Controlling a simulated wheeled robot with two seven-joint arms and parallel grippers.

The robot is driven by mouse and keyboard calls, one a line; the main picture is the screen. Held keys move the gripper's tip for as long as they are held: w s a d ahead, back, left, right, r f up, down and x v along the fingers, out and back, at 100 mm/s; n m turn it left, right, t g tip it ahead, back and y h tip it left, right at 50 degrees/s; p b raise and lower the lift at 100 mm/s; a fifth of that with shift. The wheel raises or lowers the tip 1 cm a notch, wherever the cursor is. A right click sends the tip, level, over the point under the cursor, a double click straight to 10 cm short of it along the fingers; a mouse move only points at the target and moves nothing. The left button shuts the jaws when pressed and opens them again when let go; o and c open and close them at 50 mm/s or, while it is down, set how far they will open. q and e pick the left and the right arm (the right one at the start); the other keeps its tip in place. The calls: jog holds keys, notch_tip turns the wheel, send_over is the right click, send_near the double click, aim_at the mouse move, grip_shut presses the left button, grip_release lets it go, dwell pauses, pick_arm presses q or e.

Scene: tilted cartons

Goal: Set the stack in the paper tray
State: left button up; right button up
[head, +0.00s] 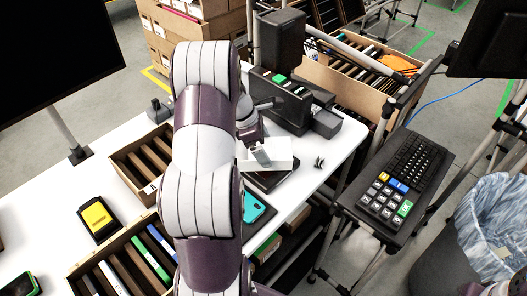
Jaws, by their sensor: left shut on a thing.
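My left arm reaches across the middle of the head view and hides much of the table behind it. My left gripper (261,155) is shut on a white stack (281,156), seen as a pale block at the table's right side. A dark, flat tray (284,178), which looks like the paper tray, lies directly below and in front of the stack. I cannot tell whether the stack touches the tray or hangs just above it. My right gripper is not in view.
A black printer-like device (290,105) stands just behind the stack. A teal phone (254,207) lies in front of the tray. Cartons with dividers (143,160) stand at the left. A keyboard stand (405,175) is at the right, beyond the table edge.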

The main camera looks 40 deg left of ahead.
pick_arm(q)
notch_tip(320, 180, down, 6)
jog(key=shift+w+a+r, duration=0.1)
jog(key=shift+w+r, duration=0.05)
jog(key=shift+r, duration=0.05)
jog(key=shift+s+r, duration=0.15)
jog(key=shift+s, duration=0.05)
jog(key=shift+d, duration=0.2)
jog(key=o, duration=1)
jog(key=shift+f, duration=0.2)
